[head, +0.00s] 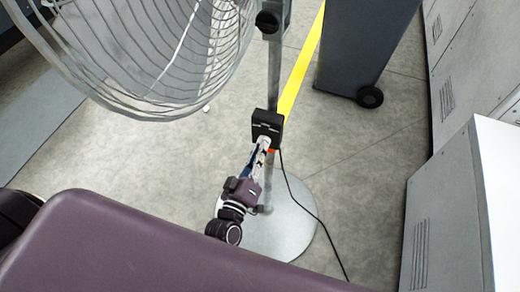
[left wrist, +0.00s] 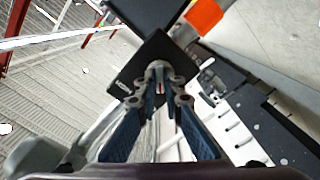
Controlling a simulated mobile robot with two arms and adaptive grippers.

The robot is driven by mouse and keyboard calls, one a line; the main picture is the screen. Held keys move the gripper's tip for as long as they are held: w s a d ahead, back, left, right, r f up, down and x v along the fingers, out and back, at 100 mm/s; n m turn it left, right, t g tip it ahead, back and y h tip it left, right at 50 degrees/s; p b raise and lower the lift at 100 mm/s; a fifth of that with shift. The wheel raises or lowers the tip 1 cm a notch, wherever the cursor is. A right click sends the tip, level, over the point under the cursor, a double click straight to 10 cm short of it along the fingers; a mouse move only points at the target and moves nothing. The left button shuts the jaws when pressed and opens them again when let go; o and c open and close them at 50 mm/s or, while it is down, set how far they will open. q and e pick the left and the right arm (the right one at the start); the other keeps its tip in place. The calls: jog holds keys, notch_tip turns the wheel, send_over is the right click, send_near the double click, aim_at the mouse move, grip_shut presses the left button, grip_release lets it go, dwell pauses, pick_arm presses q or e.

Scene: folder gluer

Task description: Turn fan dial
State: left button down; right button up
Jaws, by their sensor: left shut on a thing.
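The pedestal fan has a wire cage (head: 140,50) at the upper left and a grey pole (head: 274,75) on a round base (head: 282,230). A black control box (head: 267,124) is fixed to the pole. My left gripper (head: 262,147) reaches up to the lower part of this box. In the left wrist view the black box face (left wrist: 143,66) is close in front, and the left gripper's fingertips (left wrist: 159,88) are closed together at it, shut on the dial. The fingertips hide most of the dial. My right gripper is not in view.
A black cable (head: 312,215) runs from the box down across the floor. A yellow floor stripe (head: 301,68) passes behind the pole.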

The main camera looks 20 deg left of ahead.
pick_arm(q)
jog(key=c, duration=2.1)
grip_release()
jog(key=s, duration=1.2)
jog(key=shift+a, duration=0.25)
